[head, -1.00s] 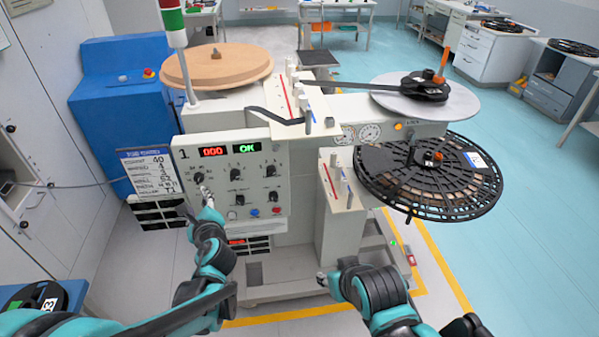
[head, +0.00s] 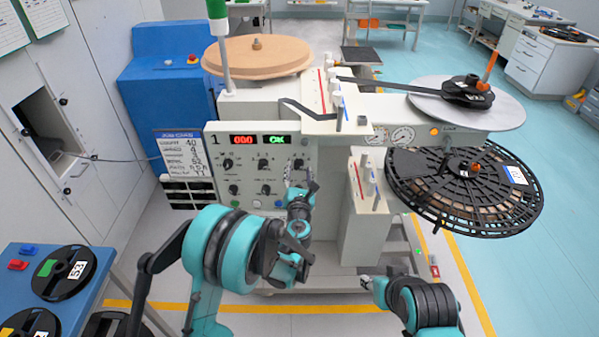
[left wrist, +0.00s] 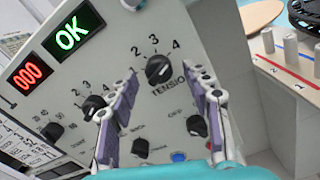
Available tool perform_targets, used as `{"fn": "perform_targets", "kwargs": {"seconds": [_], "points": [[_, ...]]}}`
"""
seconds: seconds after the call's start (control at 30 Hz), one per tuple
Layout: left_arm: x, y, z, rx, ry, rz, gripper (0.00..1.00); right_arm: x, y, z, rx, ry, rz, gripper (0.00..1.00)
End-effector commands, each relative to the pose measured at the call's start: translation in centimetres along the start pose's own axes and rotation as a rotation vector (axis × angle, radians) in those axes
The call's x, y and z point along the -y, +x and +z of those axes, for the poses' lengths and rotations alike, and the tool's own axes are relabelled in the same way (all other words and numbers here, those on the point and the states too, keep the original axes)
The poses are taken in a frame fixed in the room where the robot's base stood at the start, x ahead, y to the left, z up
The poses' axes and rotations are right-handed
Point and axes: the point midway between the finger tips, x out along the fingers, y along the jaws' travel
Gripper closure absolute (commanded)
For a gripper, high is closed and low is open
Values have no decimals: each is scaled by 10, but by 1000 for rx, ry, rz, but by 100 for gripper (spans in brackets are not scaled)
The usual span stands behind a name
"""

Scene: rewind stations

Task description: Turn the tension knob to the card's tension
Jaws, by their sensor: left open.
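The tension knob (left wrist: 158,69) is black and round, with the numbers 2, 3 and 4 readable above it and "TENSIO" below. In the head view the tension knob (head: 298,164) is the top right one on the white panel. My left gripper (left wrist: 166,88) is open, its fingers pointing at the panel on either side below the knob; they do not appear closed on it. In the head view my left gripper (head: 300,182) covers the panel's right part. The card (head: 183,152) hangs left of the panel; its small print is hard to read. My right gripper (head: 366,282) is low, away from the panel.
Other black knobs (left wrist: 94,107) sit close by, with a blue button (left wrist: 179,156) below. The panel displays (head: 257,140) read 000 and OK. A black reel (head: 464,190) overhangs at right. A blue table with reels (head: 64,272) stands at lower left.

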Motion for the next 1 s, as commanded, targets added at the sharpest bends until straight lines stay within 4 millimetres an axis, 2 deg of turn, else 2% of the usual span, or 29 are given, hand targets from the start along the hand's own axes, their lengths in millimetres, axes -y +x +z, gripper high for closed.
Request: {"fn": "perform_targets", "kwargs": {"seconds": [0.13, 0.37, 0.4, 0.57, 0.6, 1.0], "points": [[0, 10, 0, 0, -1, 0, 51, 0, 2, 1, 0, 0, 0, 60], [0, 10, 1, 0, -1, 0, 51, 0, 2, 1, 0, 0, 0, 60], [0, 10, 1, 0, -1, 0, 56, 0, 2, 1, 0, 0, 0, 60], [0, 10, 1, 0, -2, 0, 98, 0, 2, 1, 0, 0, 0, 60], [0, 10, 1, 0, -2, 0, 100, 0, 2, 1, 0, 0, 0, 60], [0, 10, 0, 0, -64, 0, 100, 0, 4, 3, 0, 0, 0, 60]]}}
